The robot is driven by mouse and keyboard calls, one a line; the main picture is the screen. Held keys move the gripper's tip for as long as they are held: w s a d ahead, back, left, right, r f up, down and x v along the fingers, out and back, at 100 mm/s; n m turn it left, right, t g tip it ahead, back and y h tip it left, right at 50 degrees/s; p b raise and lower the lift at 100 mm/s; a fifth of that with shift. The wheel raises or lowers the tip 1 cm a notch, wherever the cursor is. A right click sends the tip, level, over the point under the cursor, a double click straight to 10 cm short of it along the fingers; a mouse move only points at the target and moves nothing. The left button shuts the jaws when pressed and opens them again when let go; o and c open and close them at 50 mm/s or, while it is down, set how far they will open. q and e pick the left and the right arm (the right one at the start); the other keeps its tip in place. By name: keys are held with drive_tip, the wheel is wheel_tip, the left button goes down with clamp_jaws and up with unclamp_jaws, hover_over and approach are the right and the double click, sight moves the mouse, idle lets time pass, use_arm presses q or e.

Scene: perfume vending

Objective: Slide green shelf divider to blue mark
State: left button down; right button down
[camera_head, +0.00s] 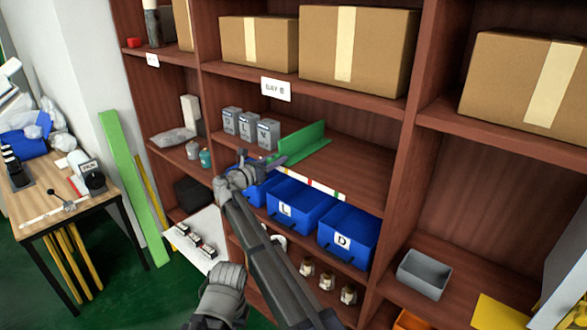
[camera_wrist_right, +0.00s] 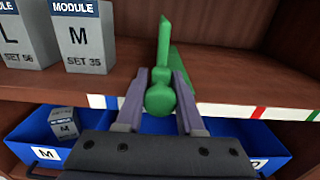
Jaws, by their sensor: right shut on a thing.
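The green shelf divider (camera_head: 303,142) stands upright on the middle shelf of the bay, right of the grey module boxes. In the right wrist view the divider (camera_wrist_right: 164,45) runs back into the shelf, with a round green knob (camera_wrist_right: 160,99) at its front. My right gripper (camera_head: 270,161) is shut on this knob, one finger on each side. The shelf's front edge carries a coloured strip. My left gripper is not in view.
Grey module boxes (camera_head: 245,124) stand just left of the divider. The shelf to its right is bare up to the upright (camera_head: 400,190). Blue bins (camera_head: 347,235) sit just below. Cardboard boxes (camera_head: 358,48) fill the shelf above.

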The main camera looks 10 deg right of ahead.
drive_tip(key=w+a, duration=0.3)
drive_tip(key=w, duration=0.1)
drive_tip(key=shift+w+a, duration=0.3)
drive_tip(key=shift+a, duration=0.1)
drive_tip(key=c, duration=0.6)
unclamp_jaws()
drive_tip(key=shift+o, duration=0.2)
drive_tip(key=shift+s, duration=0.1)
